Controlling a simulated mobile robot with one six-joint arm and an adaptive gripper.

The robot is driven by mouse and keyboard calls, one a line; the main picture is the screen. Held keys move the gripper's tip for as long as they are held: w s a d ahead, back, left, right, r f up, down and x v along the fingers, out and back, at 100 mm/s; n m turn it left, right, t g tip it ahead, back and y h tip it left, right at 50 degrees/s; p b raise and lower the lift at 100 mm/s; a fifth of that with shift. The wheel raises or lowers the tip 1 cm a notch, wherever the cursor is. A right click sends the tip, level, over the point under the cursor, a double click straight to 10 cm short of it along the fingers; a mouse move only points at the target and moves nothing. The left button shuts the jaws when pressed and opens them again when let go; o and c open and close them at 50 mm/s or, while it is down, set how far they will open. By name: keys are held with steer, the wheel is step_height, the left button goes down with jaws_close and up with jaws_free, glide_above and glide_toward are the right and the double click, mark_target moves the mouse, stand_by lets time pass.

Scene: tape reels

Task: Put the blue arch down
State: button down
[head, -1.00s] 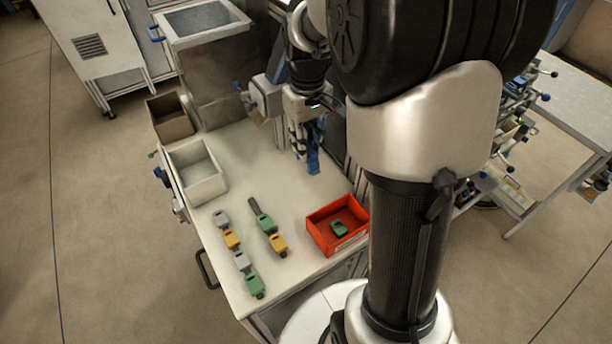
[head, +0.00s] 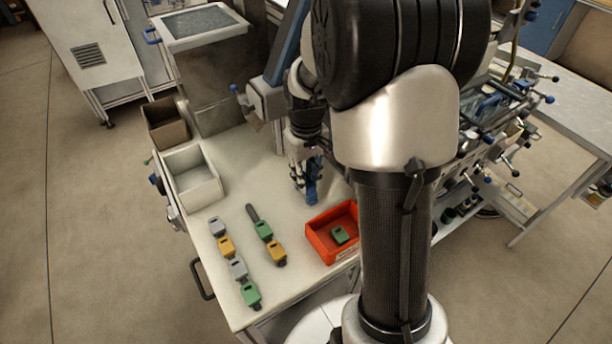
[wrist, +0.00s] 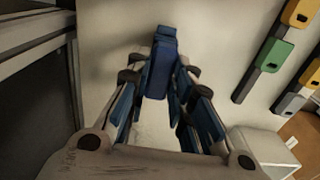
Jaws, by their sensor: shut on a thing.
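The blue arch (head: 311,193) hangs from my gripper (head: 304,178) over the white tabletop (head: 251,179), just behind the red bin. In the wrist view the blue arch (wrist: 160,66) sits between the fingertips of my gripper (wrist: 161,74), which are shut on it. Its full arch shape is hidden by the fingers and the angle. I cannot tell whether its lower end touches the tabletop.
A red bin (head: 318,247) with a green block (head: 340,234) inside stands right of two rows of grey, yellow and green blocks (head: 238,268). A white bin (head: 190,181) and a brown box (head: 166,124) stand at the left. The tabletop between is clear.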

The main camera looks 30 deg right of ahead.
steer(key=shift+f, duration=0.15)
steer(key=c, duration=1.4)
jaws_free()
step_height(320, 180, up, 11)
steer(key=p, duration=0.4)
steer(key=s+a+r+t, duration=0.2)
steer(key=s+a+r, duration=0.5)
steer(key=s+r, duration=0.15)
steer(key=s+a+t, duration=0.1)
steer(key=s, duration=0.2)
steer(key=s+a, duration=0.2)
steer(key=s, duration=0.2)
steer(key=s+a+t, duration=0.1)
steer(key=s+a, duration=0.1)
steer(key=s, duration=0.2)
steer(key=shift+s+a+r+t, duration=0.1)
steer(key=shift+a+r+t, duration=0.1)
steer(key=shift+r+t, duration=0.15)
